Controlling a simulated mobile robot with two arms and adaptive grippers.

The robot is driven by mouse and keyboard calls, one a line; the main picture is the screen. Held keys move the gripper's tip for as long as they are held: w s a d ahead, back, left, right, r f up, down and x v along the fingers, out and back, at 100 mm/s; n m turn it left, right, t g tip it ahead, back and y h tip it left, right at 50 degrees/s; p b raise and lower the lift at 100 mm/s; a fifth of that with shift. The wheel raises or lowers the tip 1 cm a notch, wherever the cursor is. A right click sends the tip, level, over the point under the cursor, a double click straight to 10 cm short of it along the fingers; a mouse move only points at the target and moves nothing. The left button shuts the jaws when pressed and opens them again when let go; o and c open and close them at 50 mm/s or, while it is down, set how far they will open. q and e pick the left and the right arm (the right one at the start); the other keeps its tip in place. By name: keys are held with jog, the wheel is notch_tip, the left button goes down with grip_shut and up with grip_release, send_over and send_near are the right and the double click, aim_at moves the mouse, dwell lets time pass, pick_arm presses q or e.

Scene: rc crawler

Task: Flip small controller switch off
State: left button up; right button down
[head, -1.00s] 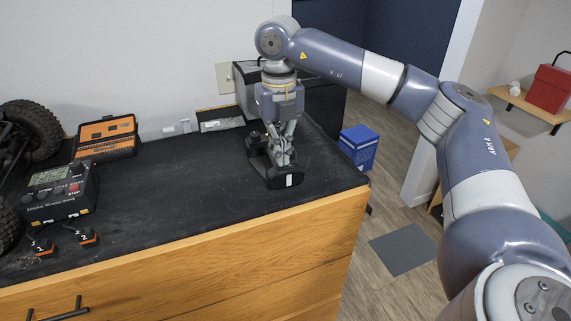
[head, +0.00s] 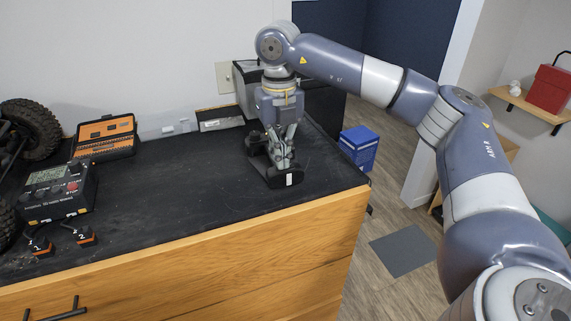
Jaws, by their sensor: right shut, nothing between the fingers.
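The small black controller (head: 268,179) lies on the dark bench top near its right end, with a white mark on its front end. My right gripper (head: 283,163) points down over it, its shut fingers at or just above the controller's upper side. I cannot tell whether the fingertips touch it. The switch is too small or hidden behind the fingers to make out. My left gripper is not in view.
A charger box with a display (head: 58,190) and two numbered plugs (head: 84,236) sit at the left. An orange tool case (head: 104,137) and large tyres (head: 30,128) are behind. A dark box (head: 322,100) stands behind my right gripper. The bench middle is clear.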

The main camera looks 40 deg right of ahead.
jog(key=shift+f, duration=0.4)
jog(key=shift+r, duration=0.15)
jog(key=shift+r+p, duration=2.4)
jog(key=shift+r, duration=1)
